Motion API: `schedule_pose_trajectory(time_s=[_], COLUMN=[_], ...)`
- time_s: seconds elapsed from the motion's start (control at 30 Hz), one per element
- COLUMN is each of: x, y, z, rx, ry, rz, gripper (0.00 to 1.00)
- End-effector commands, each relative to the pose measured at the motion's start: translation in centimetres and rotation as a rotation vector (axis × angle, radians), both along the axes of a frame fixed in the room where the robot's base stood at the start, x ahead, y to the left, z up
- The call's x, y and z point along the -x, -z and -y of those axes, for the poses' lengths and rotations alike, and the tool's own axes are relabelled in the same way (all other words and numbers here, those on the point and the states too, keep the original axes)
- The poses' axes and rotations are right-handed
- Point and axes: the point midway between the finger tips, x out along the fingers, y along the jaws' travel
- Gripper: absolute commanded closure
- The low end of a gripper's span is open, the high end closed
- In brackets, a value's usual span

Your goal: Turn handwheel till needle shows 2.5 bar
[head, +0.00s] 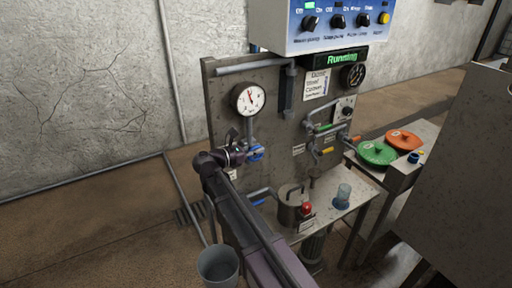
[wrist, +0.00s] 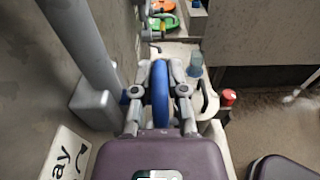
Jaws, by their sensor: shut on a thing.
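The blue handwheel (head: 256,153) is on the front of the grey panel, below a round white gauge (head: 249,99). The gauge has a red needle pointing up, slightly left; its numbers are too small to read. My gripper (head: 243,150) is at the handwheel. In the wrist view, my gripper (wrist: 161,80) is shut on the handwheel (wrist: 160,95), with one finger on each side of its rim. The wheel is seen edge-on there, and its hub is hidden.
A second, dark gauge (head: 352,75) is at the panel's upper right under a "Running" display (head: 342,58). A grey bucket (head: 218,266) stands on the floor. Green (head: 377,152) and orange (head: 403,140) discs lie right.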

Motion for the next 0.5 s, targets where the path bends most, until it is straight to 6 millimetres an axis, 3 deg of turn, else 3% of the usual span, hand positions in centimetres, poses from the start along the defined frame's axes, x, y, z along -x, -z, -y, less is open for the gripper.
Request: schedule_pose_trajectory(time_s=[0.5], x=[-0.29], y=[-0.47], z=[0.60], rx=[-0.275], ry=[0.002], rz=[-0.177], gripper=[1.00])
